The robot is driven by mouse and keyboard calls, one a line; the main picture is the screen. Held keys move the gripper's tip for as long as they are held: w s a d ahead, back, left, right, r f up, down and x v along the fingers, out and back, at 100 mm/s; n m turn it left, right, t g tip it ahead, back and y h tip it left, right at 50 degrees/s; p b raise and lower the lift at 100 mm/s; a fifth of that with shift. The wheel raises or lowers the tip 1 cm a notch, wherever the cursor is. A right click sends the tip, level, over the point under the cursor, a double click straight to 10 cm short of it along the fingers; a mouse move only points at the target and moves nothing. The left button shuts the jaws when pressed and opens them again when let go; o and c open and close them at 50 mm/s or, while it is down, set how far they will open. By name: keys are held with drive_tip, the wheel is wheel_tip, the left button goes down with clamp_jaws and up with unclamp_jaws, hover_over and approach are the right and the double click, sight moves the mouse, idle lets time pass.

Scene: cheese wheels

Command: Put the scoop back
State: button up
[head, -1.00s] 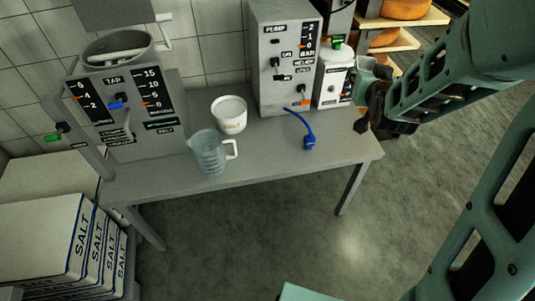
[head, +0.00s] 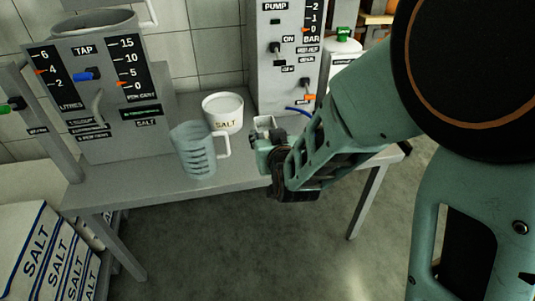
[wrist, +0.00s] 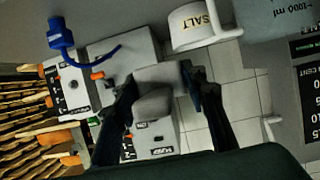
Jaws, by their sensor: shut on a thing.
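My gripper (head: 272,150) is over the right part of the grey table, to the right of the jug and the salt tub. It is shut on a small grey scoop (head: 264,124). In the wrist view the scoop (wrist: 155,92) sits between the two dark fingers, and its handle is largely hidden. The white salt tub (head: 223,120), labelled SALT, stands at the back of the table, apart from the scoop. It also shows at the top of the wrist view (wrist: 187,30).
A clear measuring jug (head: 194,152) stands in front of the tub. The grey tap machine (head: 115,140) is at left, the pump machine (head: 268,85) behind. A blue hose (head: 297,111) lies by the pump, its blue end (wrist: 60,38) visible from the wrist. Salt sacks (head: 45,245) are lower left.

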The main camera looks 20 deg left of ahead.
drive_tip(key=shift+s+a+f+b, duration=0.25)
drive_tip(key=shift+s+a+f, duration=0.1)
drive_tip(key=shift+f, duration=0.2)
drive_tip(key=shift+s+a+f+b, duration=0.25)
drive_tip(key=shift+a+f, duration=0.1)
drive_tip(key=shift+f, duration=0.2)
drive_tip(key=shift+w+a+f, duration=0.15)
drive_tip(key=shift+w+f, duration=0.05)
drive_tip(key=shift+y, duration=0.3)
drive_tip(key=w+a+f+b, duration=0.1)
drive_tip(key=w+f, duration=0.2)
drive_tip(key=w, duration=0.1)
drive_tip(key=w+a+f+b, duration=0.1)
drive_tip(key=w+f, duration=0.2)
drive_tip(key=w, duration=0.1)
drive_tip(key=w+f+b, duration=0.1)
drive_tip(key=w+f, duration=0.1)
drive_tip(key=w, duration=0.2)
drive_tip(key=shift+w+a+f, duration=0.25)
drive_tip(key=shift+a+f, duration=0.15)
drive_tip(key=shift+w+f+b, duration=0.2)
drive_tip(key=shift+f+b, duration=0.15)
drive_tip(key=shift+b, duration=0.05)
drive_tip(key=shift+w+a+f+b, duration=0.1)
drive_tip(key=shift+f+b, duration=0.5)
drive_tip(key=shift+f, duration=0.95)
drive_tip(key=shift+f, duration=0.2)
drive_tip(key=o, duration=1.1)
